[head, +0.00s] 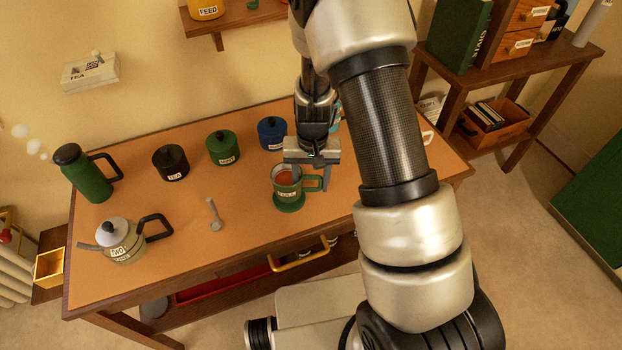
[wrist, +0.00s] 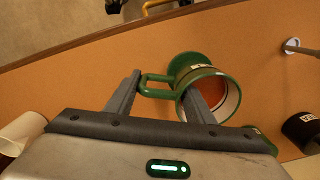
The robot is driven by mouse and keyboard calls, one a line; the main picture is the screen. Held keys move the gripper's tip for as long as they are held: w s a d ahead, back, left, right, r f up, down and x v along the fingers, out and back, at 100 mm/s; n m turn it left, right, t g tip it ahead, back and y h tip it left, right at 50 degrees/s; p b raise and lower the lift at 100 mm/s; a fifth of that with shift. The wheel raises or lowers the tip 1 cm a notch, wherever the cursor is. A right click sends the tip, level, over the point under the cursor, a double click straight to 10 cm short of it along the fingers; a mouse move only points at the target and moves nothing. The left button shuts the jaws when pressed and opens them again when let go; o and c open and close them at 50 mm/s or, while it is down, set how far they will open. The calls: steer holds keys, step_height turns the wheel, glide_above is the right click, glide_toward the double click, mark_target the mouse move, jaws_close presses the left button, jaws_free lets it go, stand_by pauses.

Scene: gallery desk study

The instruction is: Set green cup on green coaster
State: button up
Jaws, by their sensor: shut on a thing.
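The green cup (head: 286,186) is upright near the front edge of the desk, with reddish-brown contents and its handle to the right. A green disc, seemingly the green coaster (head: 289,208), shows directly below the cup; it also shows in the wrist view (wrist: 185,63), partly hidden by the cup. I cannot tell whether cup and coaster touch. My gripper (head: 312,178) is shut on the cup at its handle side. In the wrist view, one finger reaches inside the cup (wrist: 219,75) and the other is outside, by the handle.
Black (head: 171,163), green (head: 222,148) and blue (head: 272,133) canisters stand behind the cup. A kettle (head: 125,247), a green flask (head: 82,174) and a small grey utensil (head: 214,214) stand to the left. The desk (head: 175,285) is bare between the utensil and the cup.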

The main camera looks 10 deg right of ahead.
steer(key=shift+f+b, duration=0.55)
steer(key=shift+f, duration=0.25)
steer(key=o, duration=1.5)
steer(key=shift+c, duration=0.2)
steer(key=shift+r, duration=0.15)
steer(key=shift+r+p, duration=2.85)
steer(key=shift+r, duration=1.05)
